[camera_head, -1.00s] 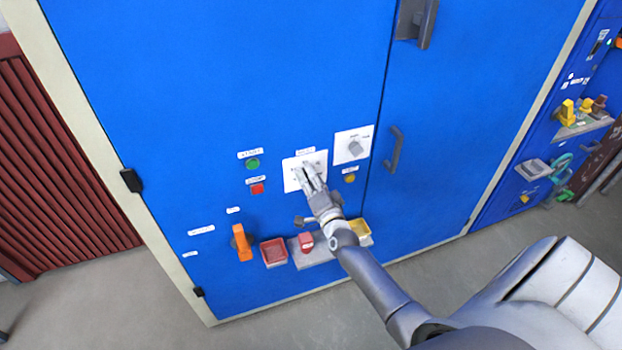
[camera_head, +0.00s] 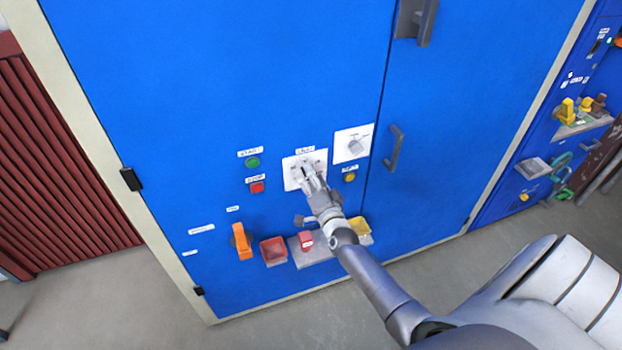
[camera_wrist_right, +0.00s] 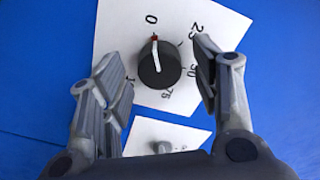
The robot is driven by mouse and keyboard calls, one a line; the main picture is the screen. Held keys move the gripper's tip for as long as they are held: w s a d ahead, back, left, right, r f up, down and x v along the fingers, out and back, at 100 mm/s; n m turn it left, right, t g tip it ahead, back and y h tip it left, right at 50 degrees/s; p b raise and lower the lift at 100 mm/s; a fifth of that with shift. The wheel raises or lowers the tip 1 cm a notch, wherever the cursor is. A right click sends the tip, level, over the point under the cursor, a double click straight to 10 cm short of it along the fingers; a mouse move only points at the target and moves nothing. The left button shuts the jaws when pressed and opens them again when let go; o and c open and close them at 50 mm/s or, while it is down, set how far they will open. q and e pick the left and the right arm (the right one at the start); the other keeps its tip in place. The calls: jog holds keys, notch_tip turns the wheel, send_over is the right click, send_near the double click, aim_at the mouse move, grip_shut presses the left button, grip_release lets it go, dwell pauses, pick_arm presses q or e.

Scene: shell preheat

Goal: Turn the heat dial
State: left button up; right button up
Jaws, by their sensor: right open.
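The heat dial (camera_wrist_right: 159,66) is a round black knob on a white plate with printed numbers, seen in the right wrist view. Its white pointer line with a red tip points at the 0 mark. My right gripper (camera_wrist_right: 165,83) is open, with one finger on each side of the dial and gaps between them and the knob. In the head view my right gripper (camera_head: 308,174) is in front of the white dial plate (camera_head: 291,173) and hides the knob. My left gripper is not in view.
A second white plate with a grey knob (camera_head: 355,146) is up and right of the gripper. Green (camera_head: 253,162) and red (camera_head: 257,187) buttons are to its left. A door handle (camera_head: 394,147) juts out at right.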

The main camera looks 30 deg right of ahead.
jog(key=shift+s, duration=0.1)
jog(key=v, duration=1.2)
jog(key=s+a+f+n+g+y+b, duration=0.1)
jog(key=s+a+f+n+g, duration=0.3)
jog(key=f, duration=0.7)
jog(key=s+a+f+n+g+y, duration=0.2)
jog(key=s+f, duration=0.3)
jog(key=f, duration=0.6)
jog(key=s+a+f+n+g+y+b, duration=0.1)
jog(key=s+a+f+n+g, duration=0.3)
jog(key=f, duration=0.6)
jog(key=s+f+n+g, duration=0.2)
jog(key=s+f, duration=0.3)
jog(key=s, duration=0.4)
jog(key=s+a+f+n+g, duration=0.1)
jog(key=s+f+n+g, duration=0.1)
jog(key=s+f, duration=0.3)
jog(key=s+f+n+g+b, duration=0.1)
jog(key=s+f, duration=0.4)
jog(key=s, duration=0.8)
jog(key=shift+s+a+n+g, duration=0.35)
jog(key=shift+n+g, duration=0.45)
jog(key=shift+n, duration=0.3)
